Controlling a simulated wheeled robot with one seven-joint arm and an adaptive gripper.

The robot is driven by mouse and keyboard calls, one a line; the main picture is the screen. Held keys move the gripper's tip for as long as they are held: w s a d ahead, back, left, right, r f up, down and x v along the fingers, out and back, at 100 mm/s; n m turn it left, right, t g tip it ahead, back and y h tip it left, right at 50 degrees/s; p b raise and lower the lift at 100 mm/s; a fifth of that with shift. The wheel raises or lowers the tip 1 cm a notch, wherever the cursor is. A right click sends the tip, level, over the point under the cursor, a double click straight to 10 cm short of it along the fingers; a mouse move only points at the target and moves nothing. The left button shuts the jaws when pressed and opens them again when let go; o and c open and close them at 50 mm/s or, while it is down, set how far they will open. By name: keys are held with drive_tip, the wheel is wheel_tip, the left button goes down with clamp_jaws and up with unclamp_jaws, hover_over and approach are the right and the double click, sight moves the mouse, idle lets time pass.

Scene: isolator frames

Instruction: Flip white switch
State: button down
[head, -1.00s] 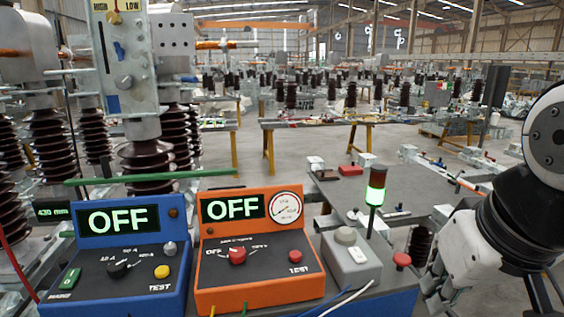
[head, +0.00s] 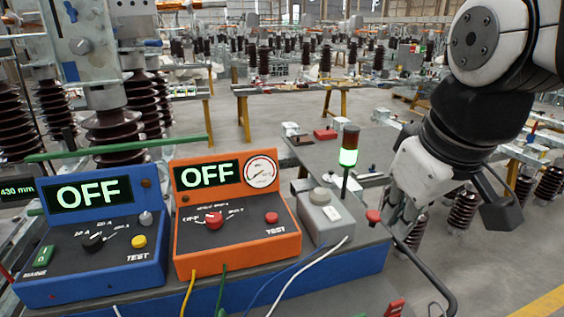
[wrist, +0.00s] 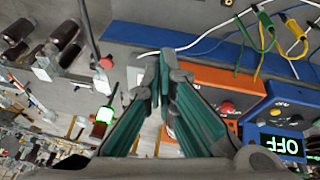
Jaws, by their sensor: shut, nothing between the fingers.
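A grey box (head: 318,228) with a round knob on top stands right of the orange tester in the head view. A small white switch (head: 332,213) sits on its sloped face. My gripper (head: 388,218) is right of this box, beside the red push button (head: 373,216), and the arm hides part of it. In the wrist view my gripper (wrist: 163,62) shows its green-sided fingers shut with nothing between them. The fingers cover most of the area where the grey box stands, so the switch cannot be made out there.
A signal tower (head: 349,152), lit green with a red top, stands behind the grey box. The orange tester (head: 240,250) and blue tester (head: 90,280) both read OFF. Loose cables (head: 292,275) run in front of the boxes. A dark bench (head: 318,152) lies behind.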

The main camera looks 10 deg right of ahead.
drive_tip(key=w+r+n+g, duration=0.1)
drive_tip(key=w+n+g, duration=0.1)
drive_tip(key=w+n, duration=0.85)
drive_tip(key=n+g, duration=0.2)
drive_tip(key=n, duration=0.4)
hover_over(334, 217)
wheel_tip(334, 217, down, 6)
drive_tip(key=shift+r, duration=0.2)
wheel_tip(334, 217, down, 14)
drive_tip(key=shift+p, duration=1.05)
